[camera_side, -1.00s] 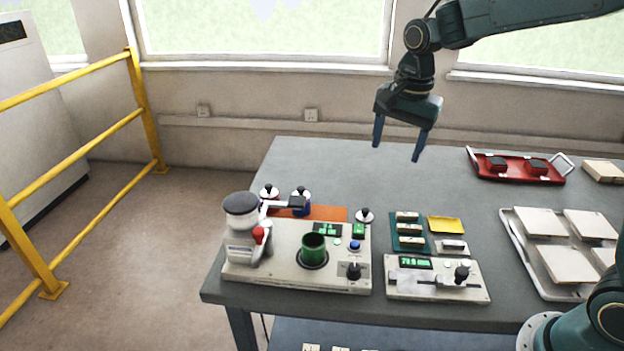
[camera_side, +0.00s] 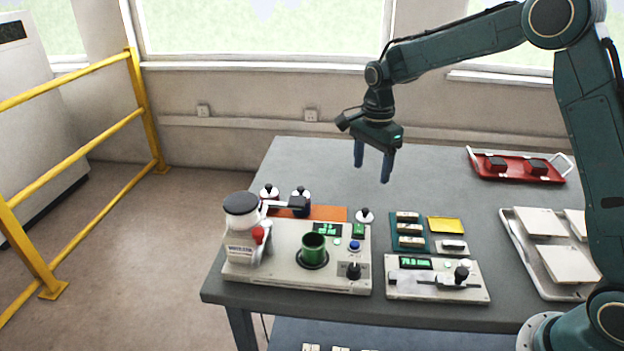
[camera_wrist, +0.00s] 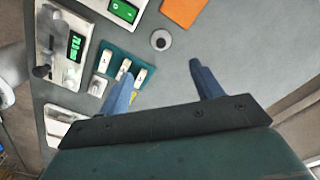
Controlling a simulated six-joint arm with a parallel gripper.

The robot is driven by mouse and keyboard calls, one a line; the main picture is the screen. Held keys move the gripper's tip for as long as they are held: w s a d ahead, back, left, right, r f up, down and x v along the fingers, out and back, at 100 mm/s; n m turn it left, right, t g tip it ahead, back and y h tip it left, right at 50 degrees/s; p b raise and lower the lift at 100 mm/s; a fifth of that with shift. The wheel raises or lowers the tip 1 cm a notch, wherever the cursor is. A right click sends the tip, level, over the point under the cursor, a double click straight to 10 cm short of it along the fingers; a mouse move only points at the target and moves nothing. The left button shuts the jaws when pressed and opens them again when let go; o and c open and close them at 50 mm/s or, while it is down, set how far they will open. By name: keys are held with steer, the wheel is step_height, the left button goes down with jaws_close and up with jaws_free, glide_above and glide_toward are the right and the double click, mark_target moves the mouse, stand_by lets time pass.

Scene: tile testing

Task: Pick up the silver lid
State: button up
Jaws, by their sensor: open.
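The silver lid (camera_side: 365,216), a small round disc with a black knob, lies on the grey table just behind the right end of the machine with the green cup. In the wrist view the silver lid (camera_wrist: 161,40) is seen from above, beyond the fingertips and roughly centred between them. My gripper (camera_side: 372,173) has two blue fingers, spread and empty, pointing down. It is above the table, higher than the lid and apart from it. The fingers also frame the lower part of the wrist view (camera_wrist: 162,70).
Two lidded jars (camera_side: 301,196) stand left of the lid by an orange mat (camera_side: 327,213). The machine (camera_side: 330,283) with a green cup (camera_side: 313,249) is in front. A teal tray (camera_side: 408,244) of small blocks sits right. The table behind the lid is clear.

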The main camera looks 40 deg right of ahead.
glide_above(365, 209)
steer(key=f, duration=0.7)
steer(key=shift+s+f, duration=0.2)
steer(key=shift+w+f, duration=0.15)
steer(key=shift+f, duration=2.45)
steer(key=c, duration=1)
steer(key=shift+c, duration=0.3)
steer(key=shift+r, duration=0.15)
step_height(365, 209, up, 20)
